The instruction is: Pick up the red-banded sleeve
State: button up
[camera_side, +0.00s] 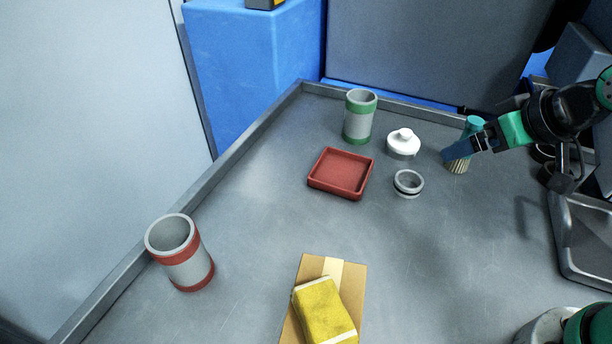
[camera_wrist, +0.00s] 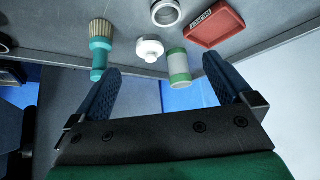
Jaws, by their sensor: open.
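The red-banded sleeve (camera_side: 185,258) is a grey hollow cylinder with red bands near its top and base. It stands upright at the left of the table in the side view, near the table's raised edge. It is not in the wrist view. My gripper (camera_side: 447,155) is at the right of the side view, far from the sleeve and beside a teal-handled brush (camera_side: 459,165). In the wrist view my gripper (camera_wrist: 160,78) shows two blue fingers spread wide with nothing between them.
A green-banded sleeve (camera_side: 359,117), a white lidded piece (camera_side: 403,143), a grey ring (camera_side: 408,183) and a red tray (camera_side: 340,173) stand toward the back. A yellow sponge (camera_side: 325,312) lies on a cardboard piece (camera_side: 318,266) at the front. The table between tray and red-banded sleeve is clear.

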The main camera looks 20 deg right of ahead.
jog(key=shift+a, duration=0.1)
jog(key=n+g+y, duration=0.2)
jog(key=n+y, duration=1.1)
jog(key=n, duration=0.1)
send_near(155, 240)
jog(key=shift+x, duration=1)
jog(key=shift+m, duration=0.3)
jog(key=shift+x, duration=2.7)
jog(key=shift+f, duration=0.15)
jog(key=shift+c, duration=0.2)
jog(key=c, duration=1.1)
